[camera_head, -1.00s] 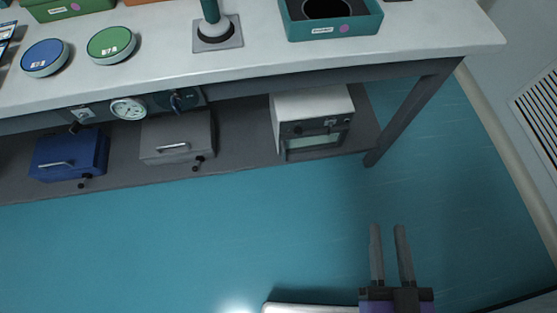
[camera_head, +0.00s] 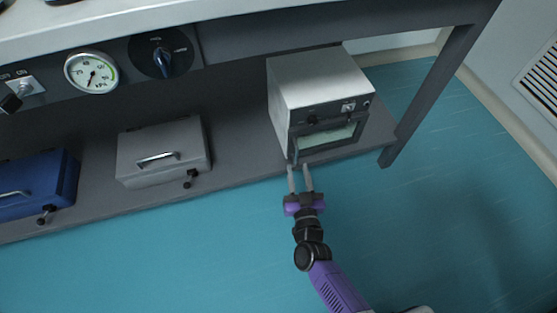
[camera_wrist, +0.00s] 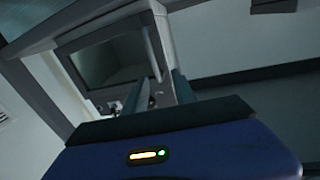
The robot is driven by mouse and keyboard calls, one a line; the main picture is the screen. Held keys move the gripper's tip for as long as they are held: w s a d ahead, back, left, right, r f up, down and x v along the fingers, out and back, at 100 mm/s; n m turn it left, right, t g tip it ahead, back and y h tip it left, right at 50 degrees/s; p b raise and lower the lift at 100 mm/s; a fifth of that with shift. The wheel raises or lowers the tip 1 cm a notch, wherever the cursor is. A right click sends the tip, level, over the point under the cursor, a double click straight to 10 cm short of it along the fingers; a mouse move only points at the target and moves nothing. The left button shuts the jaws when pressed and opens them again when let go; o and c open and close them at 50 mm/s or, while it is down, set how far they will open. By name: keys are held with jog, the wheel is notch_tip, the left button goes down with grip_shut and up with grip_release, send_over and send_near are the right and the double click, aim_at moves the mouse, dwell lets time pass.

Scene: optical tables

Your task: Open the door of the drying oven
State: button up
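The drying oven (camera_head: 318,80) is a white box with a dark front panel on the lower shelf, at the right end. Its door (camera_head: 328,138) has a glass window and looks shut. A thin upright handle (camera_head: 295,148) runs along the door's left edge. My gripper (camera_head: 298,168) is open, its fingertips just in front of the lower end of the handle. In the wrist view the door window (camera_wrist: 112,62) and the handle bar (camera_wrist: 151,45) lie just beyond my two spread fingers; I cannot tell whether they touch the bar.
A grey lidded box (camera_head: 163,150) and a blue lidded box (camera_head: 38,185) stand on the shelf (camera_head: 235,150) to the left. The table top (camera_head: 250,15) overhangs the oven. A table leg (camera_head: 428,95) stands right of it. The floor (camera_head: 180,265) in front is clear.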

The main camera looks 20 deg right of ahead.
aim_at(297, 154)
jog(key=w+b, duration=0.1)
jog(key=w, duration=0.1)
jog(key=w+d, duration=0.1)
jog(key=w+b, duration=0.1)
jog(key=w, duration=0.1)
jog(key=shift+w+d+f+b, duration=0.2)
jog(key=shift+w+d+b, duration=0.1)
jog(key=shift+w+b, duration=0.05)
jog(key=shift+w+d+r, duration=0.1)
jog(key=shift+w+d, duration=0.1)
jog(key=shift+w, duration=0.5)
jog(key=shift+c, duration=0.3)
grip_shut()
dwell(0.5)
